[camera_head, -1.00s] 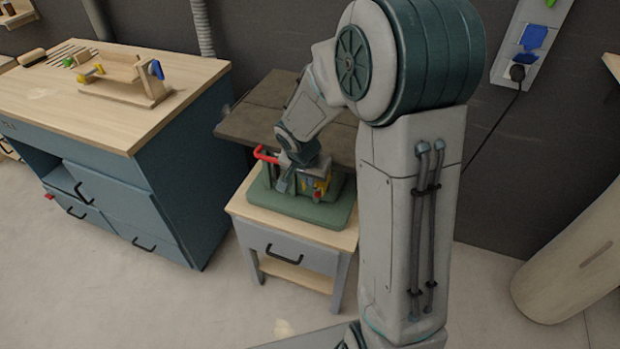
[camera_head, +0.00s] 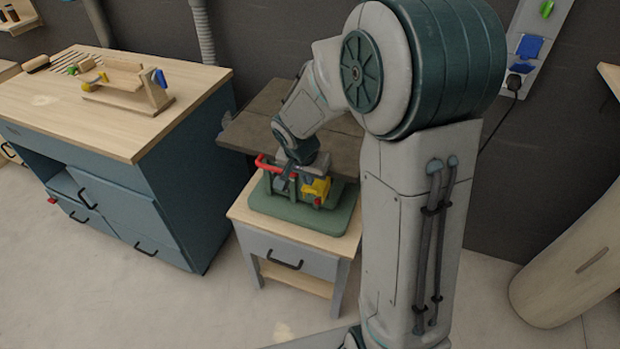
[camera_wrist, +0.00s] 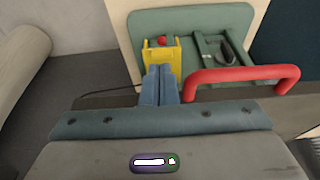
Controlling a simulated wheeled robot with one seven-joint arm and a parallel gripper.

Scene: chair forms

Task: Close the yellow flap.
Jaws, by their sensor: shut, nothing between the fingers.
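The yellow flap (camera_head: 317,187) is on a green fixture (camera_head: 333,218) on the small wooden-topped stand. It also shows in the wrist view (camera_wrist: 152,55), with a small red part at its upper middle. My gripper (camera_head: 287,180) is over the fixture, just left of the yellow flap. In the wrist view my gripper (camera_wrist: 160,70) has its two blue-grey fingers together, with tips overlapping the lower edge of the yellow flap. I cannot tell whether they touch it. The fingers hide part of the flap.
A red handle (camera_wrist: 245,78) sticks out from the fixture beside my gripper. A dark panel (camera_head: 240,130) stands behind the stand. A blue workbench (camera_head: 120,200) with a wooden top is to the left. The floor in front is mostly clear.

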